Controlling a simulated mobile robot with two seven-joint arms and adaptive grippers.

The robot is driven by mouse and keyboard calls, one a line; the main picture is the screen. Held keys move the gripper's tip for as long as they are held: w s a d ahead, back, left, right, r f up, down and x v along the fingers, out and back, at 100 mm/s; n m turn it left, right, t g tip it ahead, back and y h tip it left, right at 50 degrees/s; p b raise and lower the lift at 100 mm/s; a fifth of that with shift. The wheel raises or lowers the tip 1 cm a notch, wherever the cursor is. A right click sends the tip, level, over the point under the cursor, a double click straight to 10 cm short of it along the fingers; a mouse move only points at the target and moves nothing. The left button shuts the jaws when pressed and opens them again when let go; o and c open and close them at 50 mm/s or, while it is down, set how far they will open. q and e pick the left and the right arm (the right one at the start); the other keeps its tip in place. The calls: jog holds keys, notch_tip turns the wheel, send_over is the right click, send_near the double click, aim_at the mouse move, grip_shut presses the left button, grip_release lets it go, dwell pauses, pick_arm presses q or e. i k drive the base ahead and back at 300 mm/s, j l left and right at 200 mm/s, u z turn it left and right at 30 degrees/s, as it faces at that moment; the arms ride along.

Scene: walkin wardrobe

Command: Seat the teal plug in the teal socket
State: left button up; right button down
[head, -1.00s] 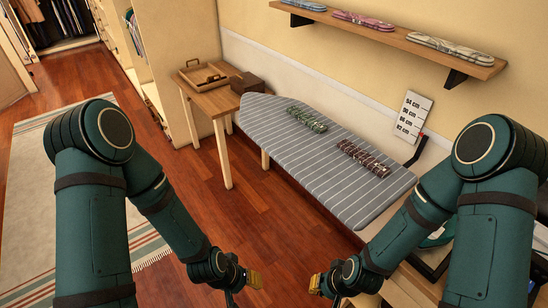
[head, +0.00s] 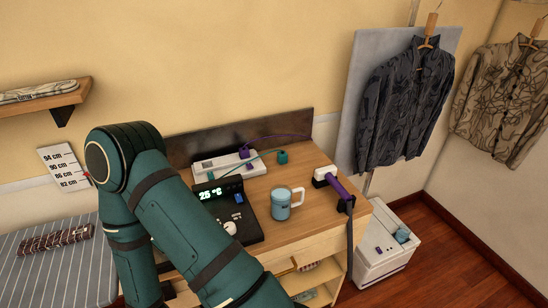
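The teal plug (head: 282,157) appears as a small teal block on the wooden desk, right of the white socket strip (head: 228,162). A thin teal cable runs left from it, over the strip. A small teal patch (head: 210,176) shows on the strip's left part; I cannot tell whether it is the teal socket. A purple plug (head: 244,152) sits at the strip's right part, with a purple cable behind. The plug looks apart from the strip.
The desk (head: 290,232) also holds a black device with a lit display (head: 210,195), a pale blue mug (head: 281,205) and a white-and-purple appliance (head: 331,180). The ironing board (head: 50,270) is at left. A white cabinet (head: 385,250) stands at right, below hanging shirts.

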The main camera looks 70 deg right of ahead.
aim_at(220, 166)
jog(key=z, duration=2.35)
